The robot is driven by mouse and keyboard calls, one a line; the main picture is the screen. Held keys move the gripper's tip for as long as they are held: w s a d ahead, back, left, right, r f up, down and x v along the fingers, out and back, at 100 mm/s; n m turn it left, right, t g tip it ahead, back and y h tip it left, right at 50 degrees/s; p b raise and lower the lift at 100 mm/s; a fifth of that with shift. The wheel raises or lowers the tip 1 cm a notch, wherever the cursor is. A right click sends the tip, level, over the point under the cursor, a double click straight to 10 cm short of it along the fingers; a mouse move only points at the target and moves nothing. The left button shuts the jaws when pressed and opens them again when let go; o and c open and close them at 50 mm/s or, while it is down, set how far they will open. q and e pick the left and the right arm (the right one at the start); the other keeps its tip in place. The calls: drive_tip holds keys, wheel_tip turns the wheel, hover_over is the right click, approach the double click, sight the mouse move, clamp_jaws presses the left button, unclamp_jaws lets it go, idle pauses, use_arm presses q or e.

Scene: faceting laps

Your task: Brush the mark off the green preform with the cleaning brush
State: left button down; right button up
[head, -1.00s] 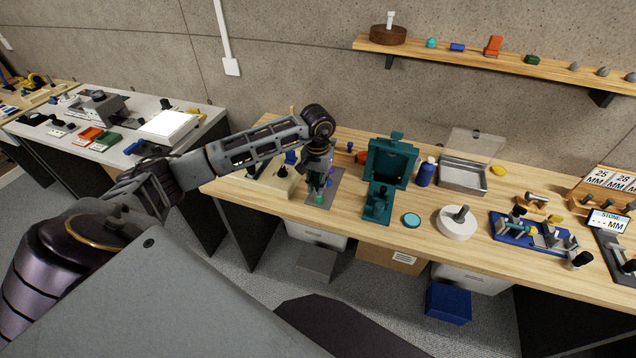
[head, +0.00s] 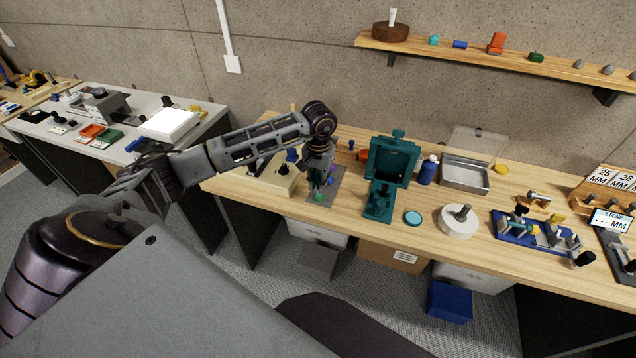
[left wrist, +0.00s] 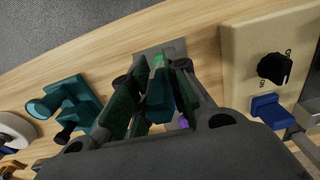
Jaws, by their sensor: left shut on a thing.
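My left gripper (head: 318,182) points down over the grey mat (head: 337,183) on the wooden bench. It is shut on a teal block-like piece (left wrist: 160,100), which looks like the handle of the cleaning brush. The brush's lower end is hidden from me. The green preform (head: 320,197) shows at the front of the mat, just below the fingertips. In the left wrist view it is a bright green bit (left wrist: 158,60) beyond the held piece. I cannot tell whether the brush touches it, and I cannot make out the mark. My right gripper is not in view.
A purple piece (left wrist: 183,122) lies close beside the fingers. A cream box with a black knob (head: 270,180) stands left of the mat. A teal press-like stand (head: 390,165) stands to its right, with a teal disc (head: 413,218) and a white round lap (head: 458,222) further right.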

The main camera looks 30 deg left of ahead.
use_arm(q)
drive_tip(key=shift+w+b, duration=0.3)
drive_tip(key=shift+w, duration=0.05)
drive_tip(key=shift+s, duration=0.6)
idle(0.8)
drive_tip(key=shift+w+b, duration=0.5)
drive_tip(key=shift+w, duration=0.1)
idle(0.5)
drive_tip(key=shift+s, duration=0.6)
idle(0.6)
drive_tip(key=shift+w+a+b, duration=0.1)
drive_tip(key=shift+w+b, duration=0.4)
drive_tip(key=shift+w, duration=0.1)
idle(0.5)
drive_tip(key=shift+s, duration=0.6)
idle(0.6)
idle(0.3)
